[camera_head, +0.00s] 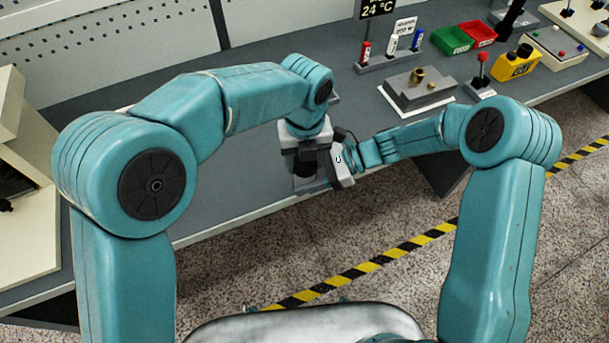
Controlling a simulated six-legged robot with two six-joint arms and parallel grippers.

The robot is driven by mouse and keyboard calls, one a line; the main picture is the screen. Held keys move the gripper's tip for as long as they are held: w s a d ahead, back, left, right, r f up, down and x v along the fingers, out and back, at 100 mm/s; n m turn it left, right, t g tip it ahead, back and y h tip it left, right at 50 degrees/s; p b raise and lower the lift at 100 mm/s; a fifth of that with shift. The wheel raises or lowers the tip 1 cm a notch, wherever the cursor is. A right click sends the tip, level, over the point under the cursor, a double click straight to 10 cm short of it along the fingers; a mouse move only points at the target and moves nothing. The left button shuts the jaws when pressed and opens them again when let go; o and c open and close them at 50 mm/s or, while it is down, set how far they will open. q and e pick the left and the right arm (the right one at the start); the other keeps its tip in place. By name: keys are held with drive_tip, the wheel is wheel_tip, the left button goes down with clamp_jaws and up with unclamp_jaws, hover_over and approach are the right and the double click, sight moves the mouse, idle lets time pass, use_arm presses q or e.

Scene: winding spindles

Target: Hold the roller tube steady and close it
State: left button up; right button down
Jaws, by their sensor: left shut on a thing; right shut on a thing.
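My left gripper (304,160) reaches down at the front edge of the grey bench. It is shut on a dark piece, the roller tube as far as I can tell, mostly hidden by the gripper itself. My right gripper (338,164) comes in from the right, close beside the left one, and is also shut on the tube's area. The two grippers are nearly touching. The tube's lid or end, and whether it is open or closed, cannot be made out behind the grippers.
A grey block with brass fittings (411,93) stands right of the grippers. The bench (225,185) is clear to the left.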

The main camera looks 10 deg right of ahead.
use_arm(q)
drive_tip(key=o, duration=1.3)
drive_tip(key=shift+c, duration=0.2)
drive_tip(key=shift+r, duration=0.1)
wheel_tip(320, 180, up, 12)
